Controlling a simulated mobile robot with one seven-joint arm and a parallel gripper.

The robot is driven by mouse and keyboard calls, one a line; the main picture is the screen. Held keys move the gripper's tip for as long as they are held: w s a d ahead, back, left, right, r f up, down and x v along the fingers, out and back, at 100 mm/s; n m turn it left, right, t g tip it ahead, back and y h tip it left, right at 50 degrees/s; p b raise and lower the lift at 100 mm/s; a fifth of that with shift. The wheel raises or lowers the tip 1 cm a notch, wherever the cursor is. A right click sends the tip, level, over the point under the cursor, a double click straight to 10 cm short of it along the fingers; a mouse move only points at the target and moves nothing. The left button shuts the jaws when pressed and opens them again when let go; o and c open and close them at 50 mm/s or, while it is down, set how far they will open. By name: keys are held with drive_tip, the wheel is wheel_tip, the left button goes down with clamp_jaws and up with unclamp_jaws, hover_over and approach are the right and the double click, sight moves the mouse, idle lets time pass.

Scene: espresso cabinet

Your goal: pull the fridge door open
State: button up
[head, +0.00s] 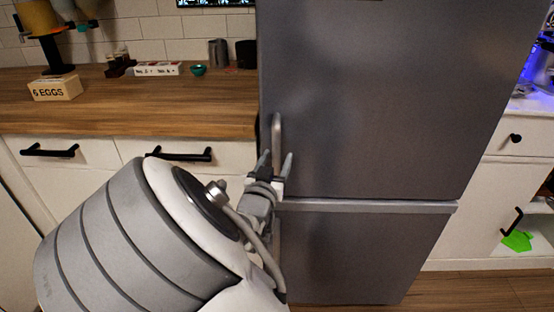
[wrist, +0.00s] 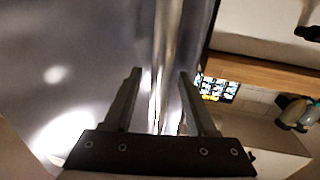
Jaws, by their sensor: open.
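The fridge's grey upper door (head: 365,105) is shut and fills the middle of the head view. Its upright metal handle (head: 276,130) is at the door's left edge. My gripper (head: 277,160) is open at the lower part of this handle, one finger on each side of it in the picture. In the wrist view the handle (wrist: 164,45) runs between the two open fingers of my gripper (wrist: 158,76), and neither finger is clearly touching it. The handle's lower end is hidden behind my gripper in the head view.
The fridge's lower door (head: 345,250) is shut. A wooden counter (head: 150,95) with white drawers stands at left, holding an egg box (head: 55,88) and a small green bowl (head: 198,70). A white cabinet (head: 480,215) stands at right. Some bare floor shows at lower right.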

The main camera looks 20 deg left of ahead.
clamp_jaws()
idle(1.3)
